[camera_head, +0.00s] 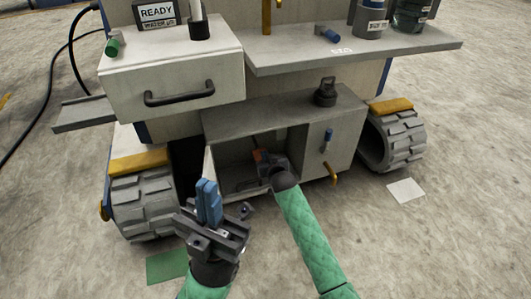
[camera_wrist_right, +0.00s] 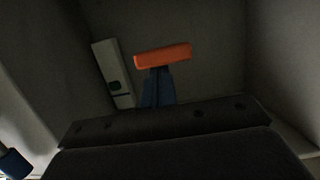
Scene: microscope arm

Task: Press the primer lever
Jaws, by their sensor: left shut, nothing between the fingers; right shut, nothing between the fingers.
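An orange bar (camera_wrist_right: 162,56), which looks like the primer lever, is inside the open compartment (camera_head: 231,150) low on the machine. A small orange-red patch also shows there in the head view (camera_head: 262,156). My right gripper (camera_wrist_right: 157,72) reaches into the compartment, its blue fingers shut and empty. The fingertips end just under the orange bar in the right wrist view; I cannot tell if they touch it. My left gripper (camera_head: 208,186) is shut and empty, in front of the machine near the left wheel.
A pale slotted plate (camera_wrist_right: 113,74) stands left of the bar inside the dim compartment, whose walls are close. A drawer with a black handle (camera_head: 180,93) and a shelf (camera_head: 350,50) are above. Treaded wheels (camera_head: 145,208) (camera_head: 393,140) flank the compartment. A brass tap (camera_head: 331,172) sticks out right.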

